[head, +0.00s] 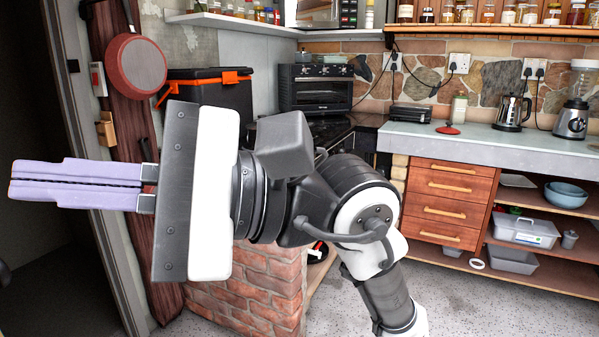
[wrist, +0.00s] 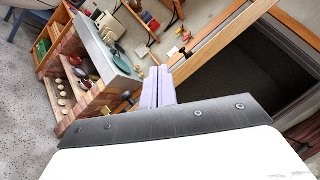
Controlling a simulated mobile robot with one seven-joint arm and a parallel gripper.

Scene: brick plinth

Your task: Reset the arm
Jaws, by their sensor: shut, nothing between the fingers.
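My gripper (head: 12,180) reaches to the left across the head view, with its pale purple fingers pressed together and nothing between them. It is held up in the air in front of a dark doorway, left of the brick plinth. In the wrist view the closed fingers (wrist: 160,70) point away from the camera, above a shelf unit and a door frame. My arm bends back from the gripper to the lower right.
A brick plinth (head: 255,290) stands below my arm. A red pan (head: 135,62) hangs on the wall close above the gripper. A counter (head: 480,140) with drawers (head: 440,205) is at the right. Speckled floor (head: 450,300) lies clear at the lower right.

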